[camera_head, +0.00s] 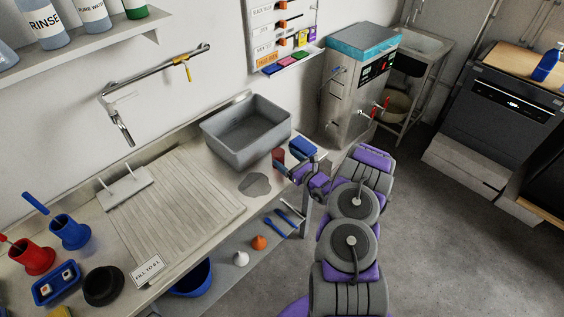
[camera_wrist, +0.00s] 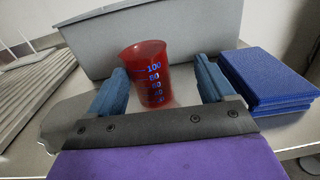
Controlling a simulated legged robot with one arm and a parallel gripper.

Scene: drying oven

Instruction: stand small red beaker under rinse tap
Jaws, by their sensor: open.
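The small red beaker (camera_wrist: 147,68), a translucent cup with blue graduation marks, stands upright on the bench. It also shows small in the head view (camera_head: 278,157), in front of the grey basin. My gripper (camera_wrist: 160,66) is open, with one blue finger on each side of the beaker. The left finger is close to or against it; a gap shows at the right finger. The beaker's base is partly hidden. In the head view my gripper (camera_head: 292,167) is at the bench's right end. The rinse tap (camera_head: 123,131) is a metal wall spout at left, above the bench.
The grey basin (camera_head: 236,142) stands behind the beaker. A stack of blue pads (camera_wrist: 264,78) lies close right of my gripper. A ribbed draining board (camera_head: 176,212) and a small two-pegged stand (camera_head: 124,188) lie left, below the tap. A grey puddle-like patch (camera_head: 254,185) is beside the beaker.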

